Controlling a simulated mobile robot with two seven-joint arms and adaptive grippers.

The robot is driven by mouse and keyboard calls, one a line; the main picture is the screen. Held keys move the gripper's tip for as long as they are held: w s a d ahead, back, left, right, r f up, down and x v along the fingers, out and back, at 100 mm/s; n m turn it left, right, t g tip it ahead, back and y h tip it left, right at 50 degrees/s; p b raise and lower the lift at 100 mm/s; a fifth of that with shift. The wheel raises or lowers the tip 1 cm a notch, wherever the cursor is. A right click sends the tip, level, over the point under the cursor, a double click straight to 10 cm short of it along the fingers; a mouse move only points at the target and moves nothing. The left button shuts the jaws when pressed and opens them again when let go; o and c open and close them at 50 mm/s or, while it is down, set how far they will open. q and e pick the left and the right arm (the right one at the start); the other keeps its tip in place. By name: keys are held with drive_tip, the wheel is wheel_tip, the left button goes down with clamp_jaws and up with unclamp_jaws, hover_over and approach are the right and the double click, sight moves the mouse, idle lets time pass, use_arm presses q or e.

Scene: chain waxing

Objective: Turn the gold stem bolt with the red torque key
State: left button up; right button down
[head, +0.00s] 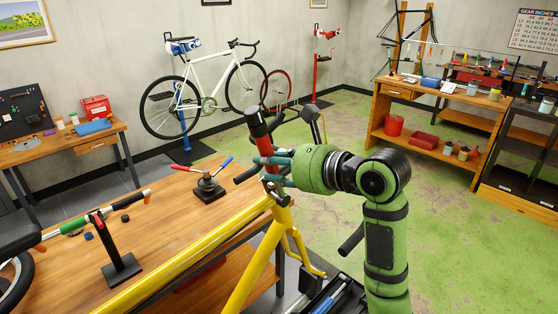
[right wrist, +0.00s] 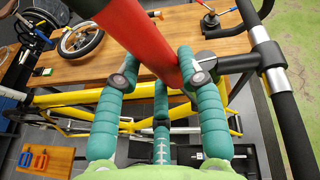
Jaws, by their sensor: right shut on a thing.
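The red torque key (head: 258,125) has a black end cap and stands tilted above the front of the yellow bike frame (head: 180,252). My right gripper (head: 270,165) is shut around its red shaft, over the head tube. In the right wrist view the teal fingers (right wrist: 162,78) close on the red shaft (right wrist: 140,35) from both sides. The black stem and handlebar (right wrist: 225,64) lie right beside it. The gold stem bolt cannot be made out, and I cannot tell whether the key's lower end touches it. My left gripper is not in view.
The wooden workbench (head: 165,215) behind the frame holds a black-based tool with red and blue handles (head: 208,182) and a black stand with a red top (head: 120,262). The black handlebar (head: 352,240) reaches out near my right arm. Green floor at right is open.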

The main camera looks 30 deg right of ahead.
drive_tip(key=shift+s+a+f+n, duration=0.15)
drive_tip(key=shift+a+f+n, duration=0.15)
drive_tip(key=shift+a+f, duration=0.15)
drive_tip(key=shift+s+a+f+n+h, duration=0.25)
drive_tip(key=shift+a+f+n+h, duration=0.2)
drive_tip(key=shift+a, duration=0.2)
drive_tip(key=shift+s+a+f+n+h, duration=0.2)
drive_tip(key=shift+a+f+n+h, duration=0.1)
drive_tip(key=shift+a+n, duration=0.3)
drive_tip(key=shift+s+a+f+n+h+b, duration=0.2)
drive_tip(key=shift+a+f+n+h, duration=0.05)
drive_tip(key=shift+a+f+n, duration=0.25)
drive_tip(key=shift+s+a+f+n+h+b, duration=0.2)
drive_tip(key=shift+a+f+n, duration=0.15)
drive_tip(key=shift+a+f, duration=0.25)
drive_tip(key=shift+r, duration=0.1)
